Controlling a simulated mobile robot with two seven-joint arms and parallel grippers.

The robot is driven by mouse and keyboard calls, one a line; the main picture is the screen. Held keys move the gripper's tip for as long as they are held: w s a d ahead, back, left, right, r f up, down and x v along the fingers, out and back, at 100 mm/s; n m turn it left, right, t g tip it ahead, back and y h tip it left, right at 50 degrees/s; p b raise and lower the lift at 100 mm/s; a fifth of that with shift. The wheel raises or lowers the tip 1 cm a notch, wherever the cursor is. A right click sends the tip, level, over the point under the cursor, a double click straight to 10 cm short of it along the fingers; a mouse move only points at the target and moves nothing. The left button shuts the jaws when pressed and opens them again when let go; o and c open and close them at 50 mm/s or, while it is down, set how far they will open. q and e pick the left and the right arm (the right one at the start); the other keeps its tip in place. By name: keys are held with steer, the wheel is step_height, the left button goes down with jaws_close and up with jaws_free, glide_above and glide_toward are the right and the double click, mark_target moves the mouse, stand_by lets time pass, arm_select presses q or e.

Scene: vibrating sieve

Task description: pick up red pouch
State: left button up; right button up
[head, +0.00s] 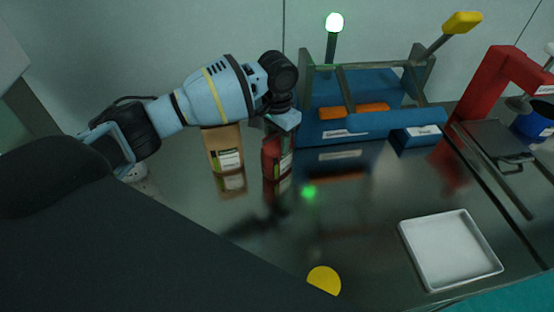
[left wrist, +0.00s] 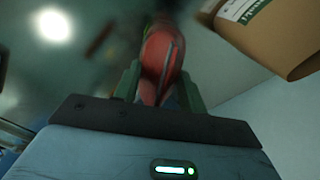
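The red pouch (head: 271,158) stands upright on the shiny dark table at the back, left of the blue rack. Its top is hidden by my left gripper (head: 282,119), which has come down over it. In the left wrist view the red pouch (left wrist: 160,60) lies between the two green fingers of the left gripper (left wrist: 160,85). The fingers stand apart on either side of it. Whether they touch it is hard to tell. My right gripper is not in view.
A brown pouch (head: 224,150) stands close on the left. A blue rack (head: 345,129) with tools stands on the right, with a small blue box (head: 417,138). A white tray (head: 407,246) lies front right, and a red stand (head: 490,85) is at far right. The table's middle is clear.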

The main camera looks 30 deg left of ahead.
arm_select(q)
jaws_close()
